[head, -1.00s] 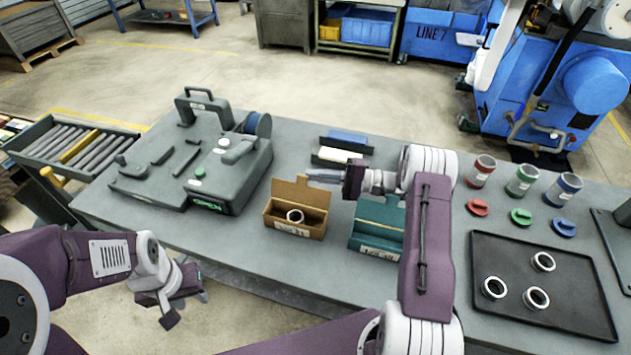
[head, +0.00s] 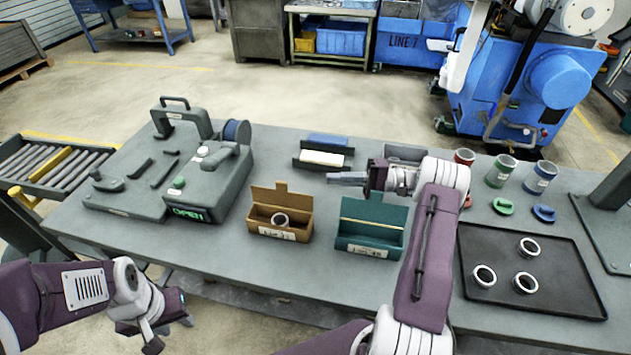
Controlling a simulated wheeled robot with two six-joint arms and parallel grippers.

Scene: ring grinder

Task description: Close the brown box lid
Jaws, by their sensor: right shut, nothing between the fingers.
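The brown box (head: 262,229) stands on the grey table with its lid (head: 283,198) open, standing up at the back. A metal ring (head: 281,219) lies inside it, and a label is on its front. My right gripper (head: 332,179) is shut and empty. It points left, to the right of the raised lid and apart from it in the picture, near the back of the teal box. My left gripper (head: 170,334) hangs low in front of the table, well away from the brown box. Its fingertips look apart, with nothing visible between them.
An open teal box (head: 372,242) stands right of the brown box. A grey machine (head: 205,190) is at its left. A dark tray (head: 545,290) with 3 rings lies at the right, below several coloured cups. The table's front strip is clear.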

